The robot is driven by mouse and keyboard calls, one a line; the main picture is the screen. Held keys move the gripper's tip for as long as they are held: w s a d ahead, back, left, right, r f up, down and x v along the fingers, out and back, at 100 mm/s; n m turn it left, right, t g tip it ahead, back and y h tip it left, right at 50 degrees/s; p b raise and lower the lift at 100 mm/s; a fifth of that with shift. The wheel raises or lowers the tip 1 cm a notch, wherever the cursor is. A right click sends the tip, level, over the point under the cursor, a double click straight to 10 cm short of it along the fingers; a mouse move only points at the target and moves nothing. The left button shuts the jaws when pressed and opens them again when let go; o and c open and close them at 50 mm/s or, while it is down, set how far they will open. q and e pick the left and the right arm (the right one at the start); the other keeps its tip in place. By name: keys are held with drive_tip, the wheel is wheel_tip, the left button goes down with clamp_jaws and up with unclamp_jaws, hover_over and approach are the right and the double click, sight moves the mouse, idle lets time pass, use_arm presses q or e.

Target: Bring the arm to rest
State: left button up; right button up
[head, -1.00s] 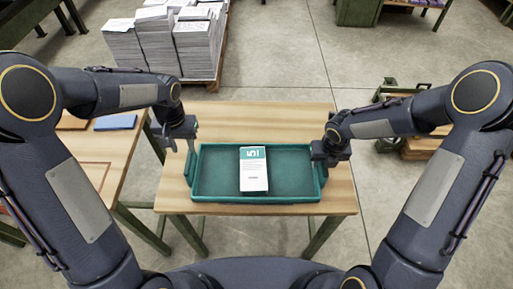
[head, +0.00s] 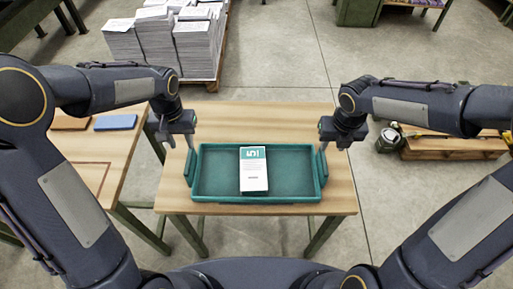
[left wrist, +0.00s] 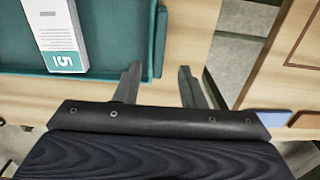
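A teal tray (head: 220,157) with raised end handles rests on a small wooden table (head: 270,120). A white booklet or stack with a teal band (head: 253,170) lies in the tray's middle. My left gripper (head: 176,148) is open and empty beside the tray's left handle; in the left wrist view its two fingers (left wrist: 160,70) stand apart with nothing between them, next to the tray's end wall (left wrist: 160,40). My right gripper (head: 335,145) is above the tray's right end, clear of the handle, and appears open and empty.
A second wooden table (head: 90,160) stands at the left with a blue item (head: 115,122) on it. Stacks of paper (head: 195,50) sit on a pallet at the back. A wooden pallet (head: 440,148) lies on the floor at the right. Open floor lies behind the table.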

drive_tip(key=shift+r, duration=0.1)
idle(0.4)
